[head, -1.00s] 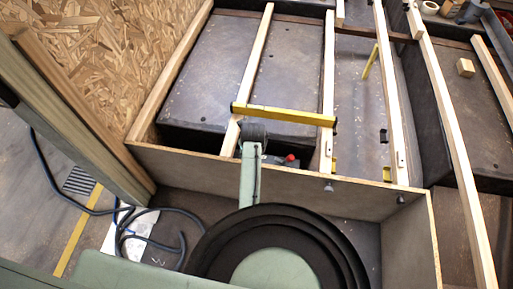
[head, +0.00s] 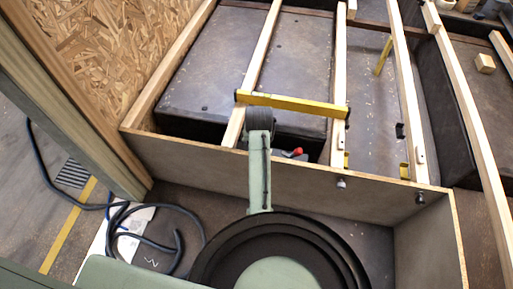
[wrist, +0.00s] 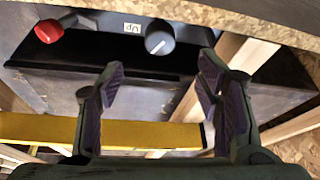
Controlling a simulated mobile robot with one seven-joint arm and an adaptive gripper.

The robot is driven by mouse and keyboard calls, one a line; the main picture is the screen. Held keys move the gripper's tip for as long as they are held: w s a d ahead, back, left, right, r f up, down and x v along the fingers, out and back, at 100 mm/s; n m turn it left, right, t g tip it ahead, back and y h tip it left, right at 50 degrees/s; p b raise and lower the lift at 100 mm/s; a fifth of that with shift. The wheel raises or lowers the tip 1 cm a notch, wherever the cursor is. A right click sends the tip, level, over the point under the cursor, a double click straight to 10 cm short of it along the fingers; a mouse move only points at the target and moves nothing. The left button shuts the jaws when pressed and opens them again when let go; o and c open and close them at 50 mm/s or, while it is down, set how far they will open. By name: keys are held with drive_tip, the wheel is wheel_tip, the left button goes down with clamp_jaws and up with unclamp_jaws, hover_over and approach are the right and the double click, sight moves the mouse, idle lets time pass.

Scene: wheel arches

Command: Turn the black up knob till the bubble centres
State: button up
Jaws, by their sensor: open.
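In the wrist view the up knob (wrist: 160,38) is a round dark dial with a grey face and a white pointer line. A small label reading UP (wrist: 131,27), upside down, sits to its left on a dark panel. My gripper (wrist: 162,64) is open, its fingers spread either side of the knob's line and empty. The knob appears beyond the fingertips, not between them. A yellow level (head: 293,104) lies across two wooden rails in the head view; it also shows in the wrist view (wrist: 80,130). Its bubble cannot be made out. The knob is hidden in the head view.
A red knob (wrist: 48,31) sticks out left of the up knob; it shows in the head view too (head: 298,151). Wooden rails (head: 404,90) run over dark bays. A plywood edge (head: 285,170) lies under my arm. A dark hose (head: 135,240) lies on the floor at left.

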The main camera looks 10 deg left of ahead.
drive_tip(key=shift+n, duration=0.4)
drive_tip(key=x, duration=1.1)
drive_tip(key=shift+s, duration=0.1)
drive_tip(key=c, duration=1.2)
drive_tip(key=shift+o, duration=0.2)
drive_tip(key=shift+r, duration=0.1)
